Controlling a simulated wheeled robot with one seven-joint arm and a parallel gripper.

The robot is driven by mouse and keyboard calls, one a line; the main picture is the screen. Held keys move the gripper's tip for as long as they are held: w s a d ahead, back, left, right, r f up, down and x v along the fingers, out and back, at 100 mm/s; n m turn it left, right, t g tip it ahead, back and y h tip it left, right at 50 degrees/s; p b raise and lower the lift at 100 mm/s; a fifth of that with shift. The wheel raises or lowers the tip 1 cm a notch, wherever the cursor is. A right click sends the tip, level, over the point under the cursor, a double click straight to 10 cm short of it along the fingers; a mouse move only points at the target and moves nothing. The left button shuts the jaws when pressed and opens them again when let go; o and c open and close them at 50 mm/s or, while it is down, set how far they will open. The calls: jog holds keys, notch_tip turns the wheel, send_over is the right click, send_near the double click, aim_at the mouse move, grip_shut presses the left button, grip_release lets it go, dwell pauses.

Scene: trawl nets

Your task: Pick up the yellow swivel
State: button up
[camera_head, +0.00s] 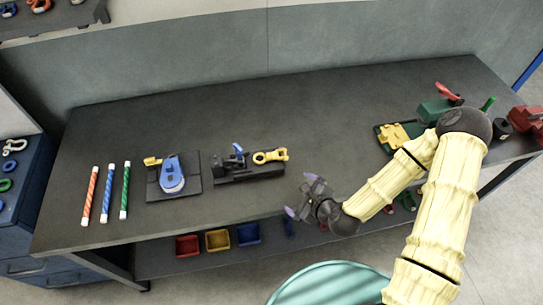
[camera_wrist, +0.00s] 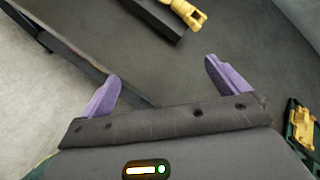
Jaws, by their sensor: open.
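My gripper (camera_head: 304,198) is open and empty near the bench's front edge, to the right of and nearer than the swivel. In the wrist view its two purple fingers (camera_wrist: 162,85) stand wide apart, with only bench and edge between them.
A blue device on a black plate (camera_head: 193,186) and several striped ropes (camera_head: 107,192) lie left on the bench (camera_head: 330,120). A green tray with a yellow part (camera_head: 412,148), a red-handled tool (camera_head: 447,93) and a red vise (camera_head: 527,124) are right. Small bins (camera_head: 217,240) sit below.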

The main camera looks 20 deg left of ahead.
jog(key=m+t, duration=0.1)
jog(key=m, duration=0.3)
jog(key=a+r+m+t, duration=0.1)
jog(key=m, duration=0.3)
jog(key=a+m+t, duration=0.1)
jog(key=m+t, duration=0.1)
jog(key=m, duration=0.2)
jog(key=shift+w+a+r, duration=0.15)
jog(key=shift+w+r, duration=0.05)
jog(key=shift+w, duration=0.05)
jog(key=shift+f, duration=0.15)
jog(key=b+x, duration=0.4)
jog(key=b, duration=0.4)
jog(key=shift+w+a+f, duration=0.15)
jog(key=shift+w+f, duration=0.05)
jog(key=shift+w, duration=0.2)
jog(key=shift+w+f+b, duration=0.15)
jog(key=shift+w+b, duration=0.3)
jog(key=shift+b, duration=0.35)
jog(key=b, duration=0.1)
jog(key=a+b, duration=0.1)
jog(key=b, duration=0.1)
jog(key=shift+w+f, duration=0.15)
jog(key=shift+b, duration=0.6)
